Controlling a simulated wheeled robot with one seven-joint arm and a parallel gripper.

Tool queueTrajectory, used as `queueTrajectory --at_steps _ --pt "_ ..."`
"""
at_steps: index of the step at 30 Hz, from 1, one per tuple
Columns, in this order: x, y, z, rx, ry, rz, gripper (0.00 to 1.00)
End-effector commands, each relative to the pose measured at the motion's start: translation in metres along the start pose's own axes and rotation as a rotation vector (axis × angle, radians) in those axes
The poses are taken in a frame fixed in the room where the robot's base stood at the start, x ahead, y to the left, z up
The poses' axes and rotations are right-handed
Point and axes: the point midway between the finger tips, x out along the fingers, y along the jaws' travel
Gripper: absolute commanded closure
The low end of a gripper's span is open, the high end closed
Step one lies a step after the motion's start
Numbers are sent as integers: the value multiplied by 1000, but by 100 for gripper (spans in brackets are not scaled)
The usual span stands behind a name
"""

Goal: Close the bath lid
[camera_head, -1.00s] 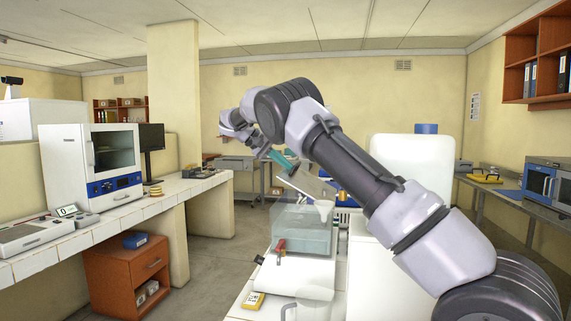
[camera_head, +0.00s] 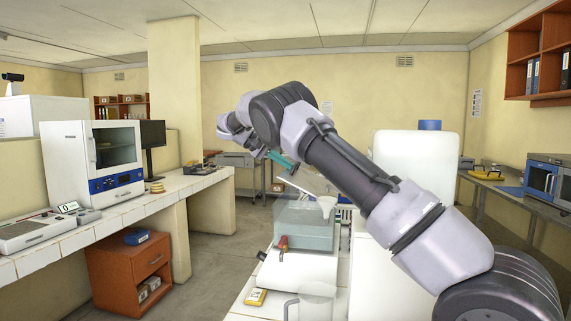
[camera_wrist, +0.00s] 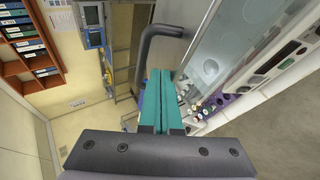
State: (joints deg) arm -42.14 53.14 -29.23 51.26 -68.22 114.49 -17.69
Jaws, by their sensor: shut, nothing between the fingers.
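The bath (camera_head: 303,236) is a clear-walled box on the white bench in the head view. In the wrist view a large clear pane (camera_wrist: 222,48), seemingly the bath lid, slants through the upper right. A dark curved handle (camera_wrist: 146,50) stands out from its left side. My gripper (camera_wrist: 160,100) has its teal fingers shut together, empty, pointing toward the space between handle and pane. I cannot tell if they touch either. In the head view my gripper (camera_head: 282,160) is above the bath, near a pale slanted strip (camera_head: 308,183); its link to the lid is unclear.
A white funnel (camera_head: 326,205) is beside the bath. A yellow device (camera_head: 255,297) and a clear jug (camera_head: 310,306) stand at the front of the bench. A large white container (camera_head: 412,160) stands to the right. Open floor lies to the left.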

Motion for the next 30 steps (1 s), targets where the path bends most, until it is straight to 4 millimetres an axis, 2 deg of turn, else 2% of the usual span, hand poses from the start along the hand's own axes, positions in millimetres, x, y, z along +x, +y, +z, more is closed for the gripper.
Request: queueTrajectory --at_steps 30 --pt "5 -11 0 -21 -10 53 100"
